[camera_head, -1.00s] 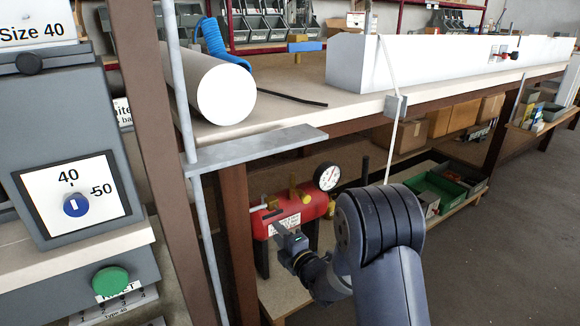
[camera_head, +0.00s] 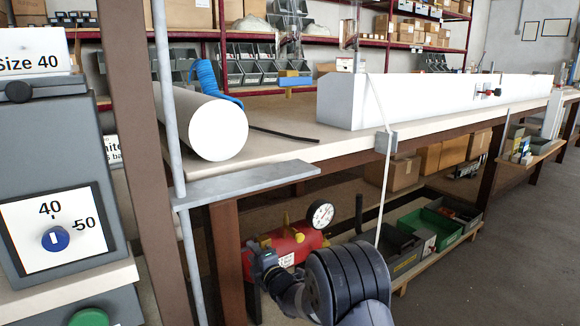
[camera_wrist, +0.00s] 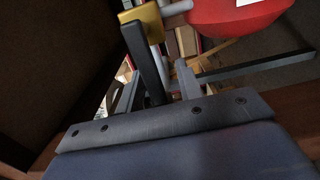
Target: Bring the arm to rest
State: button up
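My arm comes up from the bottom of the head view, its rounded dark joint at lower centre. My gripper (camera_head: 259,258) is small and partly hidden beside the left end of a red tank (camera_head: 287,250) under the workbench. I cannot tell whether it touches the tank. In the wrist view the gripper's grey body fills the bottom, with dark bars beyond it. A yellow fitting (camera_wrist: 139,14) and the red tank (camera_wrist: 235,12) are at the top. I see nothing clearly held, and the finger opening cannot be read.
The workbench (camera_head: 290,150) overhangs the tank, carrying a white cylinder (camera_head: 218,130) and a long white profile (camera_head: 420,97). A brown post and grey pole stand left, beside a dial panel (camera_head: 55,235). Bins (camera_head: 430,229) lie on the lower shelf. Open floor is at right.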

dwell(0.3)
jog(key=p+v, duration=0.3)
jog(key=v, duration=0.8)
jog(key=w+a+r+m+b, duration=0.1)
jog(key=w+a+m+b, duration=0.2)
jog(key=w+a, duration=0.3)
jog(key=shift+w+r, duration=0.2)
jog(key=shift+w, duration=1.45)
